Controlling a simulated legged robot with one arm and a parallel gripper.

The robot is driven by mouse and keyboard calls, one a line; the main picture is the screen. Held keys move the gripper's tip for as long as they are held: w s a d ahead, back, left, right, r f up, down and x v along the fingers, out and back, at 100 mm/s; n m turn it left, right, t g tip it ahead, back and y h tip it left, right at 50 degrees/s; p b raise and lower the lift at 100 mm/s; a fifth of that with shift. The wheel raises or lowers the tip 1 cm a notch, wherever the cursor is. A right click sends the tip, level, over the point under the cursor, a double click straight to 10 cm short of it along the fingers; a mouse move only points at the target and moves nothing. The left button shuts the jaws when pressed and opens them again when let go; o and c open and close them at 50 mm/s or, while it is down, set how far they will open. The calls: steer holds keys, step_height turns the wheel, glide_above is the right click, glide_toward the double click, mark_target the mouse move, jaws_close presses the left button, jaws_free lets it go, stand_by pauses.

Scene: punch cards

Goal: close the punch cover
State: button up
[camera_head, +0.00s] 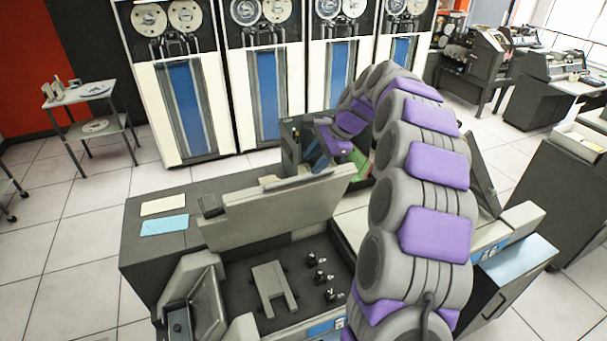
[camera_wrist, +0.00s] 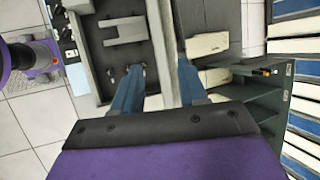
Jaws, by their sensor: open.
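The punch cover (camera_head: 278,205) is a beige panel standing raised and tilted along the back of the dark punch bed (camera_head: 250,285). In the wrist view the cover (camera_wrist: 161,45) shows nearly edge-on, with the bed to its left. My gripper (camera_wrist: 161,76) is open, its two blue fingers on either side of the cover's edge in the picture. I cannot tell whether they touch it. In the head view my gripper (camera_head: 318,158) is near the cover's upper right end, partly hidden by my arm and the cover.
A beige card (camera_head: 163,205) and a blue card (camera_head: 165,225) lie on the desk left of the cover. A dark green open card holder (camera_wrist: 250,105) stands behind the cover. Tall tape cabinets (camera_head: 185,95) line the back.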

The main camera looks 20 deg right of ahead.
mark_target(301, 177)
steer(key=x, duration=0.6)
steer(key=shift+w+a+f, duration=0.15)
steer(key=shift+w+f, duration=0.05)
steer(key=shift+f, duration=0.3)
jaws_close()
